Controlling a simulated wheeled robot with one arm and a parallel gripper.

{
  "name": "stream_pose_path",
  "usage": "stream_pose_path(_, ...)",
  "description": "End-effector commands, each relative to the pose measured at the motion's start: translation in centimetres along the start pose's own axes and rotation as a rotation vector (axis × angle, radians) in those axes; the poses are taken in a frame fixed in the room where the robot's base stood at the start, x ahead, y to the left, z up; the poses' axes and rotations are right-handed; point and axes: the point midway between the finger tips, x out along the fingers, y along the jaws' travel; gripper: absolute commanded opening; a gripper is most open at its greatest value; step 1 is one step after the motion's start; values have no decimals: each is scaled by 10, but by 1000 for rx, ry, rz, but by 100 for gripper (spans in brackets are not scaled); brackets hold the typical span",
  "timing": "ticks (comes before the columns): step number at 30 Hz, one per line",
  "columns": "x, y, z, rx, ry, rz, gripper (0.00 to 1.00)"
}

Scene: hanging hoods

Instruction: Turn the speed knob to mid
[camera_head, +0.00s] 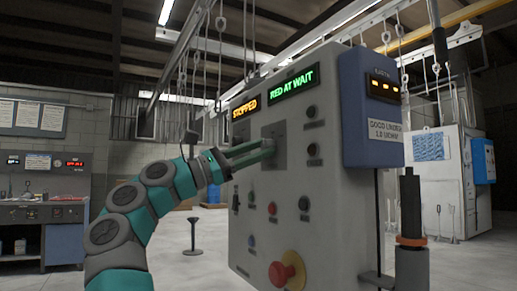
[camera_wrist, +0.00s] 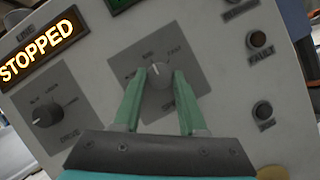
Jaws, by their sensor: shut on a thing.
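The speed knob (camera_wrist: 160,76) is a round grey knob with a pale pointer mark. It sits on a square grey plate (camera_wrist: 196,82) with small position labels, too blurred to read surely. The pointer mark faces roughly up in the wrist view, near the middle label. My gripper (camera_wrist: 157,84) has one green finger on each side of this knob and is shut on it. In the head view my gripper (camera_head: 270,148) reaches the panel front from the left, and its fingers hide the knob there.
The grey control panel (camera_head: 330,215) carries a lit STOPPED sign (camera_head: 246,108), a green RED AT WAIT sign (camera_head: 294,84) and several buttons. A dark drive knob (camera_wrist: 46,116) is left of the gripper. A red mushroom button (camera_head: 284,273) sticks out low down.

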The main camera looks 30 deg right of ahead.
Motion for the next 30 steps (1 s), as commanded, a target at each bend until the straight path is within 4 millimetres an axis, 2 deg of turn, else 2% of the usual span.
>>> stream_pose_path(11,0,0,0,1,0,0,0)
stream_pose_path(12,0,0,0,1,0,0,46)
stream_pose_path(18,0,0,0,1,0,0,68)
stream_pose_path(19,0,0,0,1,0,0,71)
stream_pose_path(30,-5,0,0,1,-1,0,71)
